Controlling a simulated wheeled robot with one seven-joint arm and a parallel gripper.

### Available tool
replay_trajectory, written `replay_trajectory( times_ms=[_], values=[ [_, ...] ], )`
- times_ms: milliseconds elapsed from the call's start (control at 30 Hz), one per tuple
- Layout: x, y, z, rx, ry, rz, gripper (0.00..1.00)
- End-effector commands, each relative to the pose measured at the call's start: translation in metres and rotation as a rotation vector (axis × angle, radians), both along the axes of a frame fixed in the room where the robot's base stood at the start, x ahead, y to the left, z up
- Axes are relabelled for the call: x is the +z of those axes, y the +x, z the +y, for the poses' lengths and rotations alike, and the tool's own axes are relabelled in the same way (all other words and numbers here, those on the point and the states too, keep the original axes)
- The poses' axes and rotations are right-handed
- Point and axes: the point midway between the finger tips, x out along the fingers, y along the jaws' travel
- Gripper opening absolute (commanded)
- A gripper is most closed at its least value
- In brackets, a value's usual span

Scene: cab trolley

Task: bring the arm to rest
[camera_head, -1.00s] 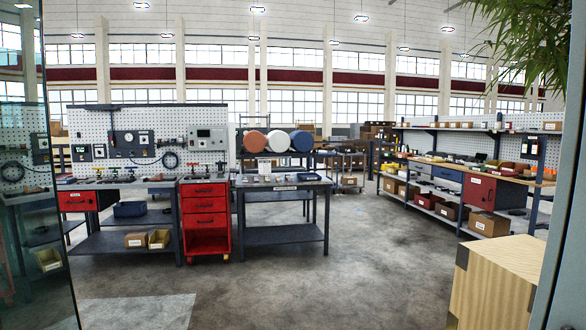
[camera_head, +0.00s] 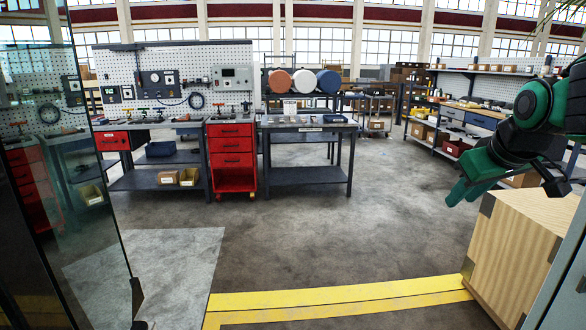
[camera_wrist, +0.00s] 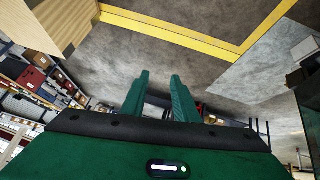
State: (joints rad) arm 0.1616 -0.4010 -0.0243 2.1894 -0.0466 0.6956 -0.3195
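My green gripper (camera_head: 464,190) is at the right of the head view, pointing down and to the left. It is just above or in front of a light wooden crate (camera_head: 520,250); I cannot tell whether they touch. In the wrist view the two fingers of my gripper (camera_wrist: 160,76) stand apart with bare floor between them, so it is open and empty. The rest of my arm runs off the right edge of the head view.
A glass panel (camera_head: 75,190) stands close on the left. A yellow floor line (camera_head: 340,295) crosses in front. A red drawer trolley (camera_head: 232,158) and a dark table (camera_head: 310,176) stand farther back. The middle floor is clear.

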Motion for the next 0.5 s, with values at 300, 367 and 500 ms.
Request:
replay_trajectory(
  times_ms=[300,367,500],
  values=[
    [-0.107,-0.050,0.047,-0.082,0.116,0.159,0.27],
    [-0.121,-0.060,0.052,-0.095,0.127,0.182,0.27],
    [-0.151,-0.081,0.063,-0.125,0.151,0.230,0.27]
  ],
)
